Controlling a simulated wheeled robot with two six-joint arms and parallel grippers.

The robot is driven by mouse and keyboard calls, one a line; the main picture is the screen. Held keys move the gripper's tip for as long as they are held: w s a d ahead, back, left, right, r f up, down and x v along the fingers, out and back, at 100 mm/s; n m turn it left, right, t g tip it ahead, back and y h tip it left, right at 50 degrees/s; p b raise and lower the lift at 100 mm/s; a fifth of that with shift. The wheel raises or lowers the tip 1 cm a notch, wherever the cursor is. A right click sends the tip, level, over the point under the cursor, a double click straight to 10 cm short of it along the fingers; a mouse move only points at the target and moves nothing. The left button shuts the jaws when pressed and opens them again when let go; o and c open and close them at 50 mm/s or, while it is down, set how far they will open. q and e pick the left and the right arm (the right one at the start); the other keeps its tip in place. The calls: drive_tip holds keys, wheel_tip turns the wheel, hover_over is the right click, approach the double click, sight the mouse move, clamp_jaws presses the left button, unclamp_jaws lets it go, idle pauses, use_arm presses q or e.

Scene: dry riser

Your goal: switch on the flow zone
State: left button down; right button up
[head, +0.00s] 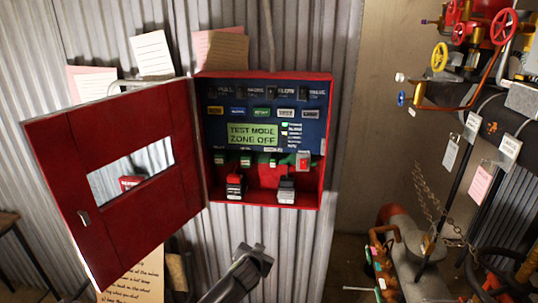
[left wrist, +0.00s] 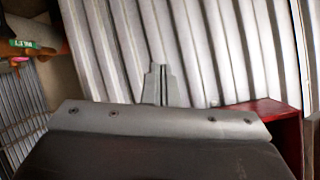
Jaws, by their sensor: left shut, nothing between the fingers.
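An open red control box (head: 326,150) hangs on the corrugated wall. Its blue panel carries a row of dark switches along the top, with small labels; the third label (head: 286,91) seems to read FLOW. The green display (head: 253,134) reads "TEST MODE ZONE OFF". A small green light (head: 285,125) shows right of the display. My left gripper (head: 258,256) is below the box, apart from it, shut and empty. In the left wrist view its fingers (left wrist: 160,72) are together before the corrugated wall, with a red box part (left wrist: 270,108) at the right. My right gripper is not in view.
The red door (head: 95,215) with a window stands open to the left. Paper notes (head: 152,54) are around the box. Pipes with red and yellow valve wheels (head: 439,57) and a chain are at the right. The space before the panel is clear.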

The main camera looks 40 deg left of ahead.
sight(270, 91)
use_arm(q)
drive_tip(key=w+d+r+n+t+y, duration=0.1)
drive_tip(key=w+r+t, duration=0.1)
drive_tip(key=r, duration=1.1)
drive_tip(key=w+r+n+t+y, duration=0.1)
drive_tip(key=r+t, duration=0.2)
drive_tip(key=r, duration=0.9)
drive_tip(key=s+d+r+n+t+y, duration=0.1)
drive_tip(key=s+r, duration=0.2)
drive_tip(key=r, duration=0.5)
drive_tip(key=s+d+r+n+t+y+b, duration=0.1)
drive_tip(key=s+d+r+y, duration=0.1)
drive_tip(key=r, duration=0.7)
drive_tip(key=shift+s+r+n+t, duration=0.2)
drive_tip(key=shift+s+n+t, duration=0.2)
drive_tip(key=shift+s, duration=0.1)
drive_tip(key=shift+w, duration=0.15)
drive_tip(key=p+x, duration=0.5)
drive_tip(key=x, duration=0.8)
drive_tip(key=shift+w+a+r+p, duration=0.1)
drive_tip(key=shift+r+p, duration=0.05)
drive_tip(key=shift+p, duration=0.15)
drive_tip(key=shift+w+a, duration=0.1)
drive_tip(key=shift+w, duration=0.1)
